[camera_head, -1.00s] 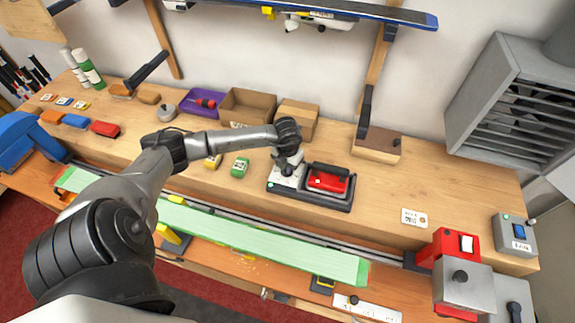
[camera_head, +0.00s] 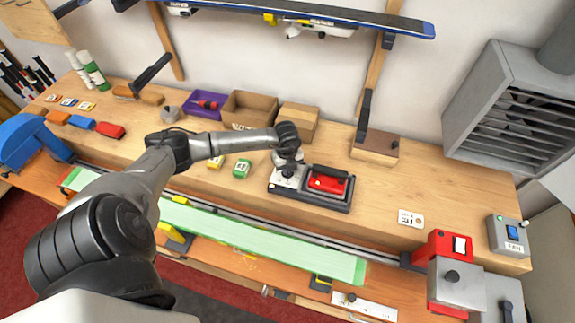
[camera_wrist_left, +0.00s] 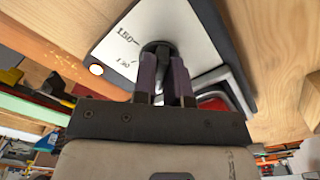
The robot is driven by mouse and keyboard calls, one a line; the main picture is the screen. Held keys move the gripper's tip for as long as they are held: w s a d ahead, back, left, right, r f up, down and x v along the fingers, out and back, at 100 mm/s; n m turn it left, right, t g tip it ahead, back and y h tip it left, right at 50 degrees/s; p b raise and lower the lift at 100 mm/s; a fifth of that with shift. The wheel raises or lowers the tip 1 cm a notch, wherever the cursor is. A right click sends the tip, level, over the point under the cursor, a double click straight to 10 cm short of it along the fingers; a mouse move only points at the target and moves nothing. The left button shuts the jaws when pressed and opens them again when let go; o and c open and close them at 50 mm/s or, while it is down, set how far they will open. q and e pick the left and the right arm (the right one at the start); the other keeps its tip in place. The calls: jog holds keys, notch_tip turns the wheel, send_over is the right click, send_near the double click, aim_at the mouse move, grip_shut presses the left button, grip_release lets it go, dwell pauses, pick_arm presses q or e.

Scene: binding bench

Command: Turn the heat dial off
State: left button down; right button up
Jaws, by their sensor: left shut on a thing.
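The heat dial is a small dark knob (camera_wrist_left: 158,47) on a white scale plate (camera_wrist_left: 122,42) with printed numbers, 150 and 130 among them. It sits on the left part of the dark iron station (camera_head: 318,203), beside the red iron (camera_head: 327,182). My left gripper (camera_head: 287,172) reaches down onto it. In the left wrist view my fingers (camera_wrist_left: 163,75) are shut on the knob, one on each side. They hide much of it, so its pointer setting cannot be read. A small lamp (camera_wrist_left: 96,69) on the plate's corner glows orange-white. My right gripper is out of view.
A green ski (camera_head: 260,241) lies along the front of the bench. Cardboard boxes (camera_head: 249,110), a purple tray (camera_head: 191,104) and small wax blocks (camera_head: 242,168) stand to the left. A red and grey machine (camera_head: 455,282) is at right. The bench right of the station is mostly clear.

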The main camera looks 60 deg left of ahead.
pick_arm(q)
jog(key=n+p, duration=0.2)
jog(key=n, duration=0.2)
jog(key=shift+s+r, duration=0.1)
jog(key=shift+r, duration=0.05)
jog(key=shift+n+p, duration=1.15)
jog(key=shift+n, duration=0.95)
jog(key=c, duration=1.2)
grip_release()
jog(key=shift+o, duration=0.2)
notch_tip(320, 180, up, 14)
jog(key=b, duration=0.2)
jog(key=shift+f, duration=0.2)
